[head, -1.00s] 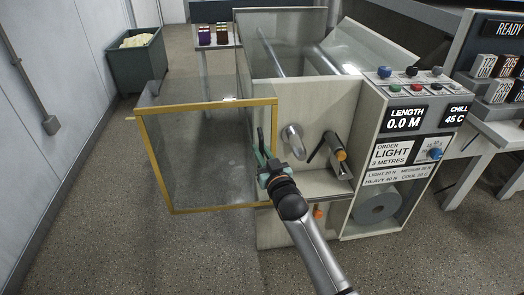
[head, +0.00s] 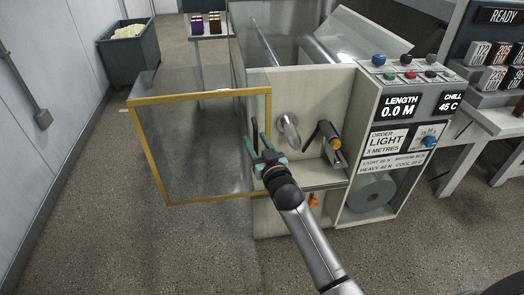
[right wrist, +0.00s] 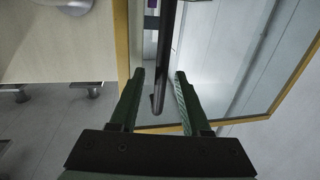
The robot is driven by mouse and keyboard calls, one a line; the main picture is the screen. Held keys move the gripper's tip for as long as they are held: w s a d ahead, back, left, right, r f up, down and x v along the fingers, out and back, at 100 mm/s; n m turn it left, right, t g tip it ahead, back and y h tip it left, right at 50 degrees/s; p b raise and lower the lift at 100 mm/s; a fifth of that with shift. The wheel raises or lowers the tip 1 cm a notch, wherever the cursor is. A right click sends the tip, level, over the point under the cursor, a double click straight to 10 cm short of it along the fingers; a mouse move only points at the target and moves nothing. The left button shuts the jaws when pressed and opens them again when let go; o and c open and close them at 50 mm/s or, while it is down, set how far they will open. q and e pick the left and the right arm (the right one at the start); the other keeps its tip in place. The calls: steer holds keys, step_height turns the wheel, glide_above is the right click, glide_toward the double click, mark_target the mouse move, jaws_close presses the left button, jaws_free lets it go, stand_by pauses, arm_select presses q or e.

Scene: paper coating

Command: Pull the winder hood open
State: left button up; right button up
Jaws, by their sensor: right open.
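The winder hood (head: 200,150) is a clear panel in a yellow frame, standing left of the winder's pale front. Its dark upright handle (head: 255,116) is near the right edge of the frame. In the right wrist view the handle (right wrist: 166,50) hangs down between the fingers, its lower end near their tips. My right gripper (head: 257,143) is open in front of the handle's lower part. In the right wrist view gaps show between the handle and both fingers of the gripper (right wrist: 158,75). My left gripper is not in view.
The machine's front has a metal roller end (head: 289,130) and an orange-tipped crank (head: 334,143) right of my gripper. The control panel (head: 400,100) stands farther right. A green bin (head: 130,58) is at the back left. The floor left of the hood is clear.

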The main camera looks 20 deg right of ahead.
steer(key=s, duration=1.2)
steer(key=shift+a+p, duration=0.25)
steer(key=shift+p, duration=0.15)
steer(key=s+a+f+n+g+y+p, duration=0.1)
steer(key=s+a+f+g+p, duration=0.2)
steer(key=s+f, duration=0.5)
steer(key=s+a+f+n+g+y+p, duration=0.1)
steer(key=s+f+g, duration=0.5)
steer(key=s, duration=0.8)
step_height(320, 180, down, 2)
steer(key=a+y+p, duration=0.1)
steer(key=a+p, duration=0.1)
steer(key=p, duration=0.1)
steer(key=shift+s, duration=0.2)
